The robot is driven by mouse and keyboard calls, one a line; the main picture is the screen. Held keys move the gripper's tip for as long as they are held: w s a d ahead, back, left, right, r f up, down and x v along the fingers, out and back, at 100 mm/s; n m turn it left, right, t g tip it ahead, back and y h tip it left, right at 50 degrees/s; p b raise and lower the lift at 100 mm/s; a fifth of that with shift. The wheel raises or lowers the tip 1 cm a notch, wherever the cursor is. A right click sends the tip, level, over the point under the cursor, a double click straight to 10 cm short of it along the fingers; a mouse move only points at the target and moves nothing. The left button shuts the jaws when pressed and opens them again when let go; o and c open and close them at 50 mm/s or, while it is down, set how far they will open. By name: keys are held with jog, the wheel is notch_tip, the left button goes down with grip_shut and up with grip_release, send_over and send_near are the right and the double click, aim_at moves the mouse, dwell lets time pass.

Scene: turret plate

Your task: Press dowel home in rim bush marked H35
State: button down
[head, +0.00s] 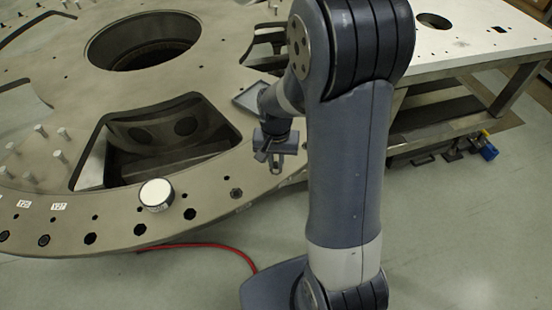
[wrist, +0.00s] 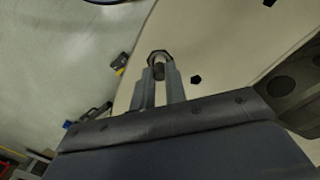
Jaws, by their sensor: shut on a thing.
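My gripper (head: 275,168) is over the right part of the turret plate's rim in the head view. In the wrist view its two fingers (wrist: 160,80) are shut on a small grey dowel (wrist: 159,71). The dowel's end is at a dark-edged round bush (wrist: 158,56) in the pale rim; how deep it sits cannot be told. The turret plate (head: 60,105) is a large grey disc with openings and dark holes along its rim. The small white labels on the rim are too small to read, so I cannot tell which bush is H35.
A white-topped round part (head: 157,193) stands on the rim. Several upright pins (head: 60,156) stand at the left. A shallow tray (head: 248,101) lies behind my gripper. A steel table (head: 470,50) is at the right. A red hose (head: 215,246) lies on the floor.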

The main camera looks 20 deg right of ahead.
jog(key=shift+f+b, duration=0.45)
jog(key=shift+f, duration=0.2)
dwell(0.8)
jog(key=c, duration=1.5)
grip_release()
jog(key=shift+r, duration=0.1)
notch_tip(320, 180, up, 7)
jog(key=p, duration=0.5)
jog(key=shift+f, duration=0.2)
